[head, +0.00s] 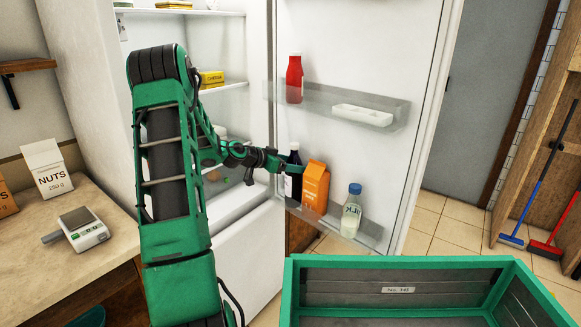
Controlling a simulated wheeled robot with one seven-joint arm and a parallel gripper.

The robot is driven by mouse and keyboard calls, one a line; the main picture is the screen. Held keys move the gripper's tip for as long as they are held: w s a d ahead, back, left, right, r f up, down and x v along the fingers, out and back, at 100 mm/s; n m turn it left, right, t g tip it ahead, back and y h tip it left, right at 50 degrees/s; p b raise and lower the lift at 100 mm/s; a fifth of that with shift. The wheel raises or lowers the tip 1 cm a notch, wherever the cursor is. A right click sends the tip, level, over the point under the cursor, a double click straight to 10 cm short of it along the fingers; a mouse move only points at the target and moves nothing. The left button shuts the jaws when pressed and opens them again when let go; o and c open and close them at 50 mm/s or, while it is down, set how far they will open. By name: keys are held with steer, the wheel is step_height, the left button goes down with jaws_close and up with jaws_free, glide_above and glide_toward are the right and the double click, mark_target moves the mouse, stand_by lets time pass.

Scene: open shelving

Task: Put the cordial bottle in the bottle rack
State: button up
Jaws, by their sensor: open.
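The dark bottle with a pale label, which looks like the cordial bottle (289,186), is upright at the left end of the lower door shelf. This clear shelf, which looks like the bottle rack (344,229), is on the inside of the open fridge door. My gripper (287,163) is open at the bottle's upper part, with its fingers partly over it. I cannot tell whether they touch it. The bottle's base is partly hidden, so its contact with the shelf floor is unclear.
A red bottle (294,79) and a white tray (362,115) are on the upper door shelf. A green crate (400,263) is in front.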

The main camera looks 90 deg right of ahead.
steer(key=shift+r, duration=0.45)
steer(key=v, duration=1.2)
steer(key=w+a+f+n+t+y, duration=0.15)
steer(key=w+a+n+t, duration=0.3)
steer(key=w+a, duration=0.65)
steer(key=w+a+n+t+y, duration=0.2)
steer(key=w+a+n+t, duration=0.35)
steer(key=a, duration=0.75)
steer(key=w+a+n+y, duration=0.1)
steer(key=a+n, duration=0.5)
steer(key=a, duration=0.7)
steer(key=w+a+n+t+y, duration=0.1)
steer(key=a+n+y, duration=0.2)
steer(key=a, duration=1)
steer(key=n, duration=0.3)
steer(key=shift+w+y, duration=0.35)
steer(key=shift+w, duration=0.05)
